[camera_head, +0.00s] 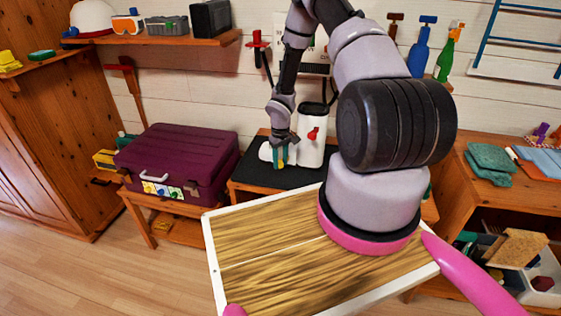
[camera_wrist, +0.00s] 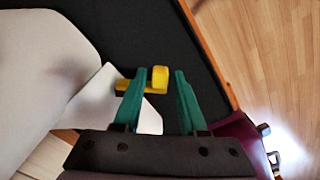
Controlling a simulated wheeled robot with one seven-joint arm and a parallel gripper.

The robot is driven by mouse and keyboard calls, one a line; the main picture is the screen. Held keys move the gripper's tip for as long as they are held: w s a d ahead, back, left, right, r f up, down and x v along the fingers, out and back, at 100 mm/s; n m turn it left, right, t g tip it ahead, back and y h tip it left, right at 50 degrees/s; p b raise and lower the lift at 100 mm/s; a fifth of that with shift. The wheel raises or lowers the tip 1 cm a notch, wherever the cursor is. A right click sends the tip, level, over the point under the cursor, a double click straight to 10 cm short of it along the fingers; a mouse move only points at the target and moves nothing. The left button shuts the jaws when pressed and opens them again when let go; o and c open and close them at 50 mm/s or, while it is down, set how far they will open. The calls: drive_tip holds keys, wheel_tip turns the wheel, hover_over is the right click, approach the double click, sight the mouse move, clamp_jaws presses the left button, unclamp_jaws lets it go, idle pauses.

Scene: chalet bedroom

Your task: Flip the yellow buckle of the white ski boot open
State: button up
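The white ski boot (camera_head: 311,150) stands on a black-topped table in the head view, with its toe pointing left. It fills the left side of the wrist view (camera_wrist: 40,60). The yellow buckle (camera_wrist: 160,79) sticks out from the boot's side in the wrist view. My gripper (camera_head: 282,160) is low beside the boot's front. Its teal fingers are open in the wrist view (camera_wrist: 161,70), one on each side of the buckle's raised end. The left finger covers part of the buckle. I cannot tell whether either finger touches it.
The black tabletop (camera_head: 262,177) has a wooden edge. A purple suitcase (camera_head: 178,163) stands on a stand to the left. A shelf unit (camera_head: 515,210) with cloths and boxes is at the right. Open wooden floor (camera_head: 95,275) lies at the front left.

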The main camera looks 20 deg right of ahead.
clamp_jaws()
drive_tip(key=shift+s+d+n, duration=0.2)
drive_tip(key=shift+s+n, duration=0.05)
drive_tip(key=shift+n, duration=0.35)
drive_tip(key=shift+s+d+n, duration=0.15)
drive_tip(key=shift+s+n, duration=0.05)
drive_tip(key=shift+n, duration=0.4)
drive_tip(key=shift+o, duration=2.2)
unclamp_jaws()
drive_tip(key=shift+r, duration=0.1)
wheel_tip(320, 180, up, 11)
